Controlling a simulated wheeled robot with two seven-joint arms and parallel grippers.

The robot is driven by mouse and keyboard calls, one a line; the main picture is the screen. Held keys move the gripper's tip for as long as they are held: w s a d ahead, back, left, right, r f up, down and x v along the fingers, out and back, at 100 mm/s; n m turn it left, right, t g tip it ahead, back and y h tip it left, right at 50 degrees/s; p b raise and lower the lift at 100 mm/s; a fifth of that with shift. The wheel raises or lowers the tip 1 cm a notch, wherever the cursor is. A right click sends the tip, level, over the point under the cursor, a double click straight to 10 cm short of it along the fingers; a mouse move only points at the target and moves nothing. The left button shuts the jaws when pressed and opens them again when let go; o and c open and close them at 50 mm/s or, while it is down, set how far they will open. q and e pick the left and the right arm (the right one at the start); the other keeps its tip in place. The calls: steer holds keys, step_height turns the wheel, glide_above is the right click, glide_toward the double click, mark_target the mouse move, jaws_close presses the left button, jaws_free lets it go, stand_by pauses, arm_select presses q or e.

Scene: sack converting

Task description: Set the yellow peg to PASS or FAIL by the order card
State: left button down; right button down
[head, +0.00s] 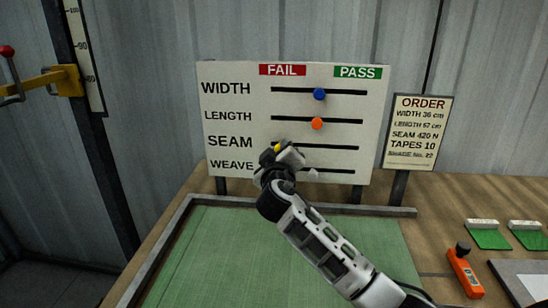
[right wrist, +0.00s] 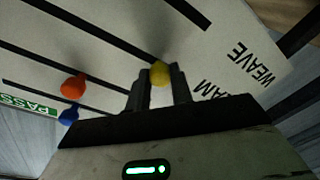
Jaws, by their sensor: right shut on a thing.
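The white board (head: 230,78) has slotted rows WIDTH, LENGTH, SEAM and WEAVE, with a red FAIL label (head: 283,70) and a green PASS label (head: 358,72) on top. The yellow peg (head: 277,148) is at the left end of the SEAM slot, on the FAIL side. My right gripper (right wrist: 160,78) is shut on the yellow peg (right wrist: 160,73). In the head view the gripper partly covers the peg and the SEAM and WEAVE slots. The order card (head: 418,132) reads WIDTH 36 cm, LENGTH 57 cm, SEAM 420 N, TAPES 10; its last line is blurred. My left gripper is out of view.
A blue peg (head: 319,94) sits mid-slot on WIDTH and an orange peg (head: 317,124) mid-slot on LENGTH. A pale knob (head: 312,174) shows near the WEAVE slot. A green mat (head: 210,255) lies below; an orange tool (head: 465,272) lies at right.

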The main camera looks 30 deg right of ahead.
steer(key=shift+a, duration=0.15)
steer(key=shift+w, duration=0.1)
steer(key=c, duration=1.2)
jaws_free()
steer(key=shift+a, duration=0.1)
steer(key=p+v, duration=0.1)
steer(key=v, duration=1.5)
steer(key=shift+p, duration=0.4)
